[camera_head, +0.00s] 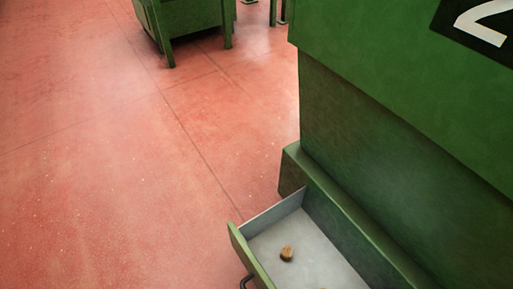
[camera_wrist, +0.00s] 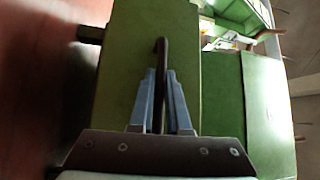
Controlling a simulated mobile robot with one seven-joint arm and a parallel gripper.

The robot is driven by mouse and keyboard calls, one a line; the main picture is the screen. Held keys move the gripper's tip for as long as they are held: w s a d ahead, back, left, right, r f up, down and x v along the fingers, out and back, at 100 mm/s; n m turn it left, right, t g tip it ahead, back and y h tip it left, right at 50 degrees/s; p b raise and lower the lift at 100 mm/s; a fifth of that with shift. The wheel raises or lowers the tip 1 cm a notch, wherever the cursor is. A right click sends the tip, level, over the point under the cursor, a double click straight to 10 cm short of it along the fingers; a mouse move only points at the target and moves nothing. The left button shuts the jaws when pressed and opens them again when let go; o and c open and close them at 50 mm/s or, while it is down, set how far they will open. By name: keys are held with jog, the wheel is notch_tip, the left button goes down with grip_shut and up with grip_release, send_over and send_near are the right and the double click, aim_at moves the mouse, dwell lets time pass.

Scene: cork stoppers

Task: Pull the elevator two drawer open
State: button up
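The green elevator (camera_head: 405,150) stands at the right in the head view, with a white number 2 on a black plate. Its drawer (camera_head: 262,222) is pulled out low at the front, showing a grey inside. A small brown cork stopper (camera_head: 287,253) lies in it. Part of the dark drawer handle (camera_head: 245,282) shows at the bottom edge. In the wrist view, my gripper (camera_wrist: 160,73) has its blue fingers close on both sides of the dark handle (camera_wrist: 160,48), against the green drawer front (camera_wrist: 125,75). My gripper is not visible in the head view.
Another green machine on legs (camera_head: 190,17) stands at the back. The reddish floor (camera_head: 100,170) left of the drawer is clear. A second brown piece shows at the bottom edge of the drawer, mostly cut off.

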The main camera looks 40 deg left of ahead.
jog(key=o, duration=0.4)
jog(key=shift+o, duration=0.2)
jog(key=p+v, duration=0.1)
jog(key=v, duration=1.2)
jog(key=shift+p, duration=0.35)
